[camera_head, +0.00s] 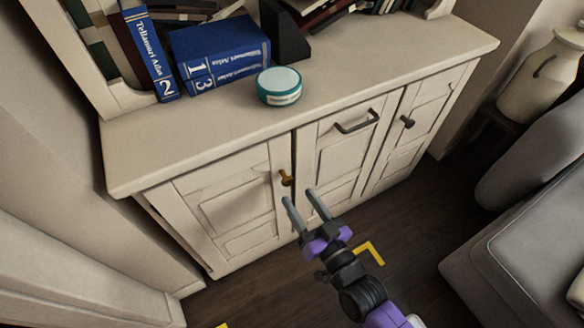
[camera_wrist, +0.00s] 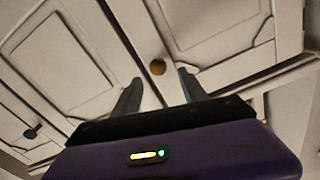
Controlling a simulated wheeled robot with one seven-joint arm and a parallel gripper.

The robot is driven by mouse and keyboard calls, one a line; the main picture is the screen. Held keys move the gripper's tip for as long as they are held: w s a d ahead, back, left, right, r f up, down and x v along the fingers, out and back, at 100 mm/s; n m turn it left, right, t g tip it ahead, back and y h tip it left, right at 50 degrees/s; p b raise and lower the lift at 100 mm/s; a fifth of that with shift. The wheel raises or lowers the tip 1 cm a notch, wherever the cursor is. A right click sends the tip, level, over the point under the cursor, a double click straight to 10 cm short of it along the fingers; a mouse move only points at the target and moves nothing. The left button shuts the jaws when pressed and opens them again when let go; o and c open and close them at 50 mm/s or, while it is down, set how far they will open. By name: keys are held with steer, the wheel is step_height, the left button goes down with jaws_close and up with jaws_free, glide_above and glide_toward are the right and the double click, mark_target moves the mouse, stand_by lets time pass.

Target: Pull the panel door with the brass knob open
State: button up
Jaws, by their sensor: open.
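The panel door (camera_head: 237,205) with the brass knob (camera_head: 286,178) is the left door of a cream cabinet and looks shut. I see no contact between fingers and knob.
The middle front has a dark bar handle (camera_head: 357,122); the right door has a dark knob (camera_head: 407,121). Blue books (camera_head: 220,50) and a teal round tin (camera_head: 279,86) stand on the cabinet top. A grey sofa (camera_head: 520,230) is at right. Dark floor lies clear in front.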

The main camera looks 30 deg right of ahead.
mark_target(289, 183)
steer(key=w+b, duration=0.1)
steer(key=w, duration=0.6)
steer(key=shift+w+f, duration=0.15)
steer(key=shift+w, duration=0.15)
jaws_close()
stand_by(1.2)
